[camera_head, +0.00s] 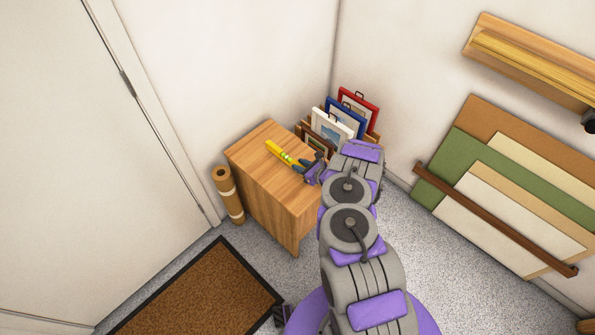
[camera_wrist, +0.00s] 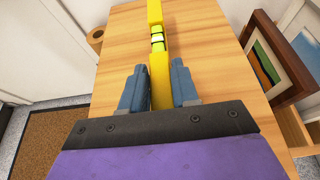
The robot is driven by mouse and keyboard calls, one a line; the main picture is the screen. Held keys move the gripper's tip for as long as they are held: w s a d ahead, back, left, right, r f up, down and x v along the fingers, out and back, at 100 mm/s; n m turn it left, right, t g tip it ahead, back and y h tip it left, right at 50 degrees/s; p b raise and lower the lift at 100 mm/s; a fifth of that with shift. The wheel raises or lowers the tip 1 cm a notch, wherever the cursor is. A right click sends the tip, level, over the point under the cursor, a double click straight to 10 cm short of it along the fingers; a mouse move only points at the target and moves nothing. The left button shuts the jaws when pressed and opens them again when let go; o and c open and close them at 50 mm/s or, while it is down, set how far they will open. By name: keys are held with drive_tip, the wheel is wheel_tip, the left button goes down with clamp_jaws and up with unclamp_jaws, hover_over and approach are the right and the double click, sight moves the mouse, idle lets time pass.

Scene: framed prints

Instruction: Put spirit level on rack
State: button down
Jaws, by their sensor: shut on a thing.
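The yellow spirit level (camera_head: 279,151) has green vials and is over the top of the wooden cabinet (camera_head: 258,164). In the wrist view the level (camera_wrist: 156,24) runs away from me between the two blue-grey fingers of my gripper (camera_wrist: 158,85). The gripper is shut on its near part. My gripper (camera_head: 311,167) is at the cabinet's right side in the head view. I cannot tell whether the level touches the cabinet top. A wooden wall rack (camera_head: 490,31) with long strips on it is at upper right.
Several framed prints (camera_head: 332,130) stand upright in a row behind the cabinet's right side. A brown roll (camera_head: 228,195) stands left of the cabinet. A brown mat (camera_head: 200,295) lies on the floor. Large boards (camera_head: 500,190) lean on the right wall behind a brown bar.

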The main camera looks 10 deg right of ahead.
drive_tip(key=shift+w, duration=0.4)
wheel_tip(320, 180, down, 4)
drive_tip(key=shift+w+a+r+b, duration=0.15)
drive_tip(key=shift+r+b, duration=0.05)
drive_tip(key=shift+b, duration=0.65)
drive_tip(key=shift+a+f, duration=0.1)
drive_tip(key=shift+a, duration=0.2)
drive_tip(key=c, duration=0.8)
unclamp_jaws()
drive_tip(key=shift+d, duration=0.25)
drive_tip(key=shift+c, duration=0.2)
